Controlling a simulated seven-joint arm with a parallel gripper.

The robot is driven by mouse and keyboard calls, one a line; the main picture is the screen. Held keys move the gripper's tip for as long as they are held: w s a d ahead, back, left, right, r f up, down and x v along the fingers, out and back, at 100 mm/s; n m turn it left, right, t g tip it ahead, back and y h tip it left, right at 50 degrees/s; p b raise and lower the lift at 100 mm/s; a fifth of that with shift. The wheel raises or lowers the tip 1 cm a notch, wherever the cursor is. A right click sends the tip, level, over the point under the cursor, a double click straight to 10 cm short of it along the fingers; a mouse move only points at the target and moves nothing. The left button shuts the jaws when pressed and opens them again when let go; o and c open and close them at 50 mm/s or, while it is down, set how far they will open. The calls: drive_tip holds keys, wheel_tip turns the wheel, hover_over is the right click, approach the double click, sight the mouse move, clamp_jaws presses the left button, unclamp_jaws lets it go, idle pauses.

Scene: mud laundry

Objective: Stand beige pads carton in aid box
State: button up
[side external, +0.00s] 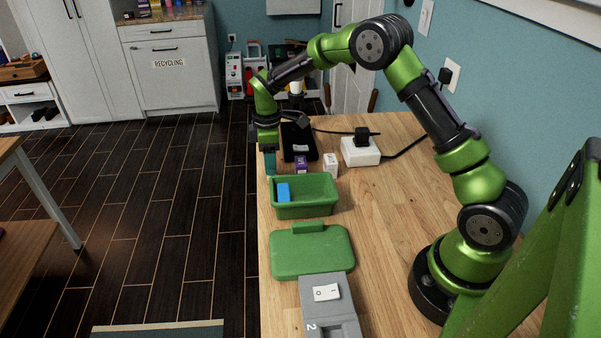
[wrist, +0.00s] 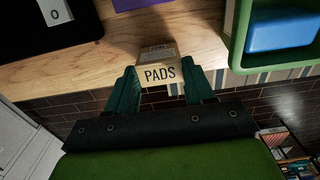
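The beige pads carton (wrist: 159,75), marked PADS, sits between the two teal fingers of my gripper (wrist: 160,82) in the wrist view, with a finger against each side. My gripper (side external: 270,165) points down at the left edge of the table in the side view, where the carton is hidden. I cannot tell whether the carton touches the table. The aid box (side external: 318,210) is an open green bin, nearer the side camera than my gripper. A blue item (side external: 283,192) is inside it at the left. The box also shows at the right of the wrist view (wrist: 237,40).
A purple carton (side external: 301,165), a white carton (side external: 330,165), a black tray (side external: 298,140) and a white cabled device (side external: 360,152) stand behind. The table's right side is fairly clear.

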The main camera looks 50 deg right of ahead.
drive_tip(key=shift+c, duration=0.7)
drive_tip(key=shift+r, duration=0.1)
drive_tip(key=shift+r, duration=2.95)
drive_tip(key=shift+r, duration=0.25)
drive_tip(key=s+r, duration=0.8)
drive_tip(key=s, duration=0.4)
drive_tip(key=s+f, duration=0.4)
drive_tip(key=f, duration=0.2)
drive_tip(key=shift+s+a+f, duration=0.25)
drive_tip(key=shift+s+f, duration=0.05)
